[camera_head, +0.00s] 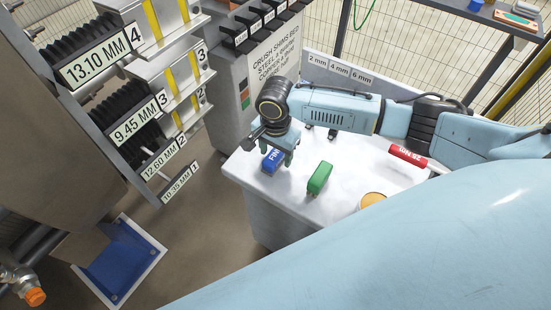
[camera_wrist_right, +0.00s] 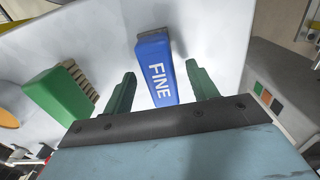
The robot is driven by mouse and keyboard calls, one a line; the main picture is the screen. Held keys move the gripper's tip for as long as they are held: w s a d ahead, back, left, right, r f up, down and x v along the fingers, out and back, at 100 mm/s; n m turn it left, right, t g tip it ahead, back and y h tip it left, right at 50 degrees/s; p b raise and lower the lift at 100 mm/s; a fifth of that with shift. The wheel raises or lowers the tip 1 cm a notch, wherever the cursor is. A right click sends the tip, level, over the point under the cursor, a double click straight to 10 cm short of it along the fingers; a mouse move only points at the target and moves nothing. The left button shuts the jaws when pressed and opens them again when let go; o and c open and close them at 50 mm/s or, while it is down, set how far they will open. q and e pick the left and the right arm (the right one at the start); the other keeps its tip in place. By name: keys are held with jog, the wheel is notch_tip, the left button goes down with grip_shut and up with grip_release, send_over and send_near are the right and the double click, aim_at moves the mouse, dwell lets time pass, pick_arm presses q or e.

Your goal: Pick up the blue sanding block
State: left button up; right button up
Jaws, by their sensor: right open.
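The blue sanding block (camera_head: 271,162), marked FINE, lies on the white bench top (camera_head: 345,182) near its left edge. In the right wrist view the block (camera_wrist_right: 156,75) shows between the two green fingers, its lettered face toward the camera. My right gripper (camera_head: 278,153) is open at the block, one finger to each side in the wrist view (camera_wrist_right: 161,72). I cannot tell whether the fingers touch it. In the head view the gripper hides part of the block. My left gripper is not in view.
A green block (camera_head: 319,178) stands close beside the blue one; its bristled side shows in the wrist view. A red cylinder (camera_head: 408,156) and an orange-topped round tin (camera_head: 372,200) lie further right. A grey cabinet (camera_head: 232,90) stands behind the bench. Labelled stacks (camera_head: 120,120) rise at left.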

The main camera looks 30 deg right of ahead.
aim_at(276, 153)
jog(key=shift+f, duration=0.75)
jog(key=c, duration=1.1)
jog(key=shift+r, duration=0.15)
notch_tip(276, 153, up, 10)
jog(key=shift+f+p, duration=0.1)
jog(key=shift+p, duration=1)
